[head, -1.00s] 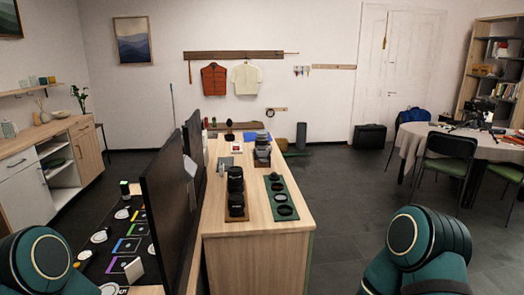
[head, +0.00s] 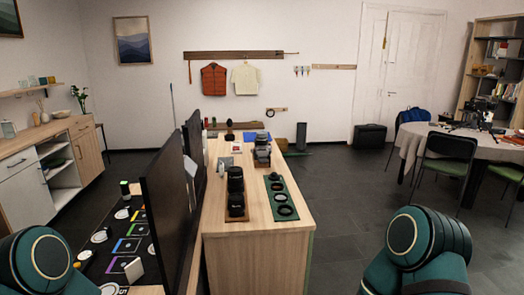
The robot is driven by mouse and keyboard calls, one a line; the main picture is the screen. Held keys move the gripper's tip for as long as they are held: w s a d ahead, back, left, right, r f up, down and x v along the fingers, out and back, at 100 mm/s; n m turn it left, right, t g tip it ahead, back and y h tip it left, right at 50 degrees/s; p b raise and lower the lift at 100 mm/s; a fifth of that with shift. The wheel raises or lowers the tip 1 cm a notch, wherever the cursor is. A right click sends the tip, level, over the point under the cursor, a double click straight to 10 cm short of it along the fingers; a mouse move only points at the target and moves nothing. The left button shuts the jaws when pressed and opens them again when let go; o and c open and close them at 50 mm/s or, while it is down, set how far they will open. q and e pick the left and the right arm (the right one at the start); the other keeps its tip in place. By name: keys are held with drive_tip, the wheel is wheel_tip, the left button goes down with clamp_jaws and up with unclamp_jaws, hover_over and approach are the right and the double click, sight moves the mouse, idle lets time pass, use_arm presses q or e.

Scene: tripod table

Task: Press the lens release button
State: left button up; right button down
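A dark camera-like item with thin splayed legs, possibly a small tripod, stands on the round table (head: 408,142) at the right; the dark item (head: 473,113) is too small to make out in detail. Black lenses (head: 236,186) stand upright on a wooden board on the long wooden counter in the middle. Another dark lens-like or camera-like item (head: 262,152) stands farther back on it. No lens release button can be made out. Only teal parts of my arms show at the bottom left and bottom right corners; neither gripper is in view.
A green tray (head: 295,216) with black rings lies on the counter (head: 262,243). Dark upright screens (head: 168,205) stand along its left side. Green-seated chairs (head: 447,158) stand before the round table. The dark floor (head: 345,190) between counter and table is clear.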

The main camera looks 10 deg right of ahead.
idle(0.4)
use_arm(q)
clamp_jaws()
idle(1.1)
